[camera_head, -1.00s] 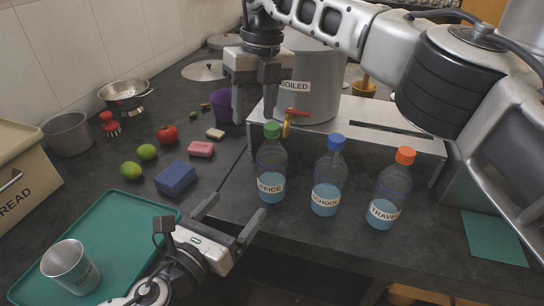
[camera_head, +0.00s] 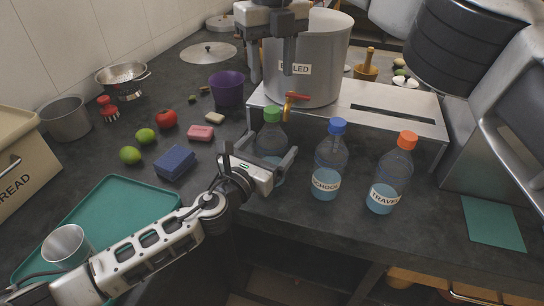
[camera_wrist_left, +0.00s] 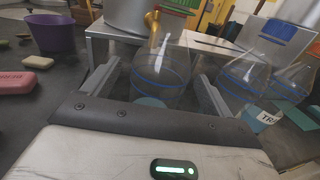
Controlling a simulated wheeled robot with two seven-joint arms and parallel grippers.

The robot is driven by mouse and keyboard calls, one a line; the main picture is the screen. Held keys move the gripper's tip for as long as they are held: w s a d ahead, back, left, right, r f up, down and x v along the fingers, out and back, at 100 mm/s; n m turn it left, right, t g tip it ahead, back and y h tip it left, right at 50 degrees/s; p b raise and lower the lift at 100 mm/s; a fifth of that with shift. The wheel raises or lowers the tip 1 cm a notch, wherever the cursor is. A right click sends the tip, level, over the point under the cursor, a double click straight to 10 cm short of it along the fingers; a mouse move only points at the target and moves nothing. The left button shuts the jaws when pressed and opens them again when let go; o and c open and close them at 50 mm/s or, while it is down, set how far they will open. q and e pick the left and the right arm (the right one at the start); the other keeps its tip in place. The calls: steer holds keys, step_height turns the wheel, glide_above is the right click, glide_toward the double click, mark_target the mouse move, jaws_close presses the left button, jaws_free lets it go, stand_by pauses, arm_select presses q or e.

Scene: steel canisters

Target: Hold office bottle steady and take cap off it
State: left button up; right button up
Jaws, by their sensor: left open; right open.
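The office bottle (camera_head: 269,138) is clear with blue liquid and a green cap (camera_head: 272,114). It stands upright at the left of the row of bottles; its lower part and label are hidden behind my left gripper. My left gripper (camera_head: 268,147) is open, its fingers on either side of the bottle. In the left wrist view the bottle (camera_wrist_left: 160,72) stands between the two spread fingers, with a gap visible, and the green cap (camera_wrist_left: 180,5) is at the top edge. My right gripper (camera_head: 272,76) is open and empty, pointing down above the green cap, apart from it.
The school bottle (camera_head: 329,158) and travel bottle (camera_head: 389,178) stand to the right. A boiled-water canister (camera_head: 320,50) with a red-handled tap sits on a steel stand (camera_head: 400,112) behind. A blue sponge (camera_head: 175,162) and a teal tray (camera_head: 115,195) lie left.

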mark_target(272, 109)
arm_select(q)
steer(key=shift+x, duration=1.25)
jaws_close()
arm_select(e)
steer(key=m, duration=0.6)
steer(key=shift+m, duration=0.4)
steer(key=m, duration=1.9)
steer(key=shift+m, duration=0.4)
steer(key=shift+f, duration=4)
